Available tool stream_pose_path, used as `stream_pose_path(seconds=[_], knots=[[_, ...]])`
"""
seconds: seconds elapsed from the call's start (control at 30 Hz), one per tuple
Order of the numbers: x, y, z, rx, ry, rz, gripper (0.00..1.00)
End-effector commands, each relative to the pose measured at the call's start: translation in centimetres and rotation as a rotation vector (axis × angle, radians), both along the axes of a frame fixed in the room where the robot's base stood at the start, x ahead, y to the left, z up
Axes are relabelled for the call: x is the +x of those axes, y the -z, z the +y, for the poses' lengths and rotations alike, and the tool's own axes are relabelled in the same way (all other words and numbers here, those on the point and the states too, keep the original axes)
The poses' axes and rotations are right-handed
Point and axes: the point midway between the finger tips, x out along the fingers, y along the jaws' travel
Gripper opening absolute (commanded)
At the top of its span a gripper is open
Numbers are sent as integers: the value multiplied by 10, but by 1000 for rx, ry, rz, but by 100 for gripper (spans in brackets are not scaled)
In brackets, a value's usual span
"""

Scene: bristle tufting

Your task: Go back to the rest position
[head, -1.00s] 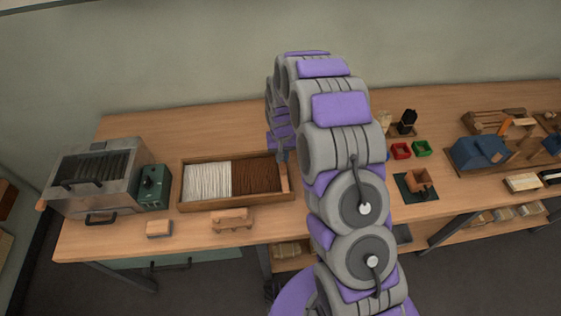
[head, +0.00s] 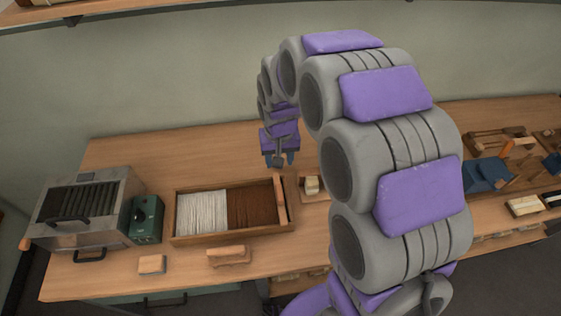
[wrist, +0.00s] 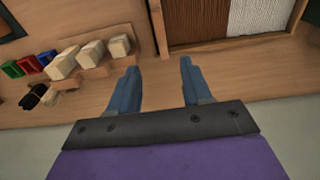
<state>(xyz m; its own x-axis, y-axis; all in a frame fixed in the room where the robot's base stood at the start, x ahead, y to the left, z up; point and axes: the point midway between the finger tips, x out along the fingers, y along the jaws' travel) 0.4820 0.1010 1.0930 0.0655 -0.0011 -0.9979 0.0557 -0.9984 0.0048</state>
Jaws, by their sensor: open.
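My gripper (head: 279,160) hangs above the bench, behind the back right corner of the wooden bristle tray. In the wrist view its two blue fingers (wrist: 157,92) are apart with only bare bench between them. My grey and purple arm arches across the middle of the head view and hides part of the bench behind it.
The workbench (head: 110,160) carries the bristle tray (head: 184,238) with white and brown bristles. A metal oven-like box (head: 85,210) and a green control box (head: 147,219) stand left. Wooden blocks (wrist: 92,58) and small coloured bins (wrist: 29,65) lie near my gripper. The wall is behind.

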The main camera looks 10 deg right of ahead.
Motion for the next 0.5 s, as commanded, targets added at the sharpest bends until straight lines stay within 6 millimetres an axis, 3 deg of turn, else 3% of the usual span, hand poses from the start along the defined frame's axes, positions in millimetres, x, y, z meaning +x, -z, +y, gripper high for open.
stream_pose_path(seconds=[0.33, 0.5], knots=[[-1, -3, -3, 2, 2, -1, 49], [-25, -20, -14, -3, 5, 15, 49]])
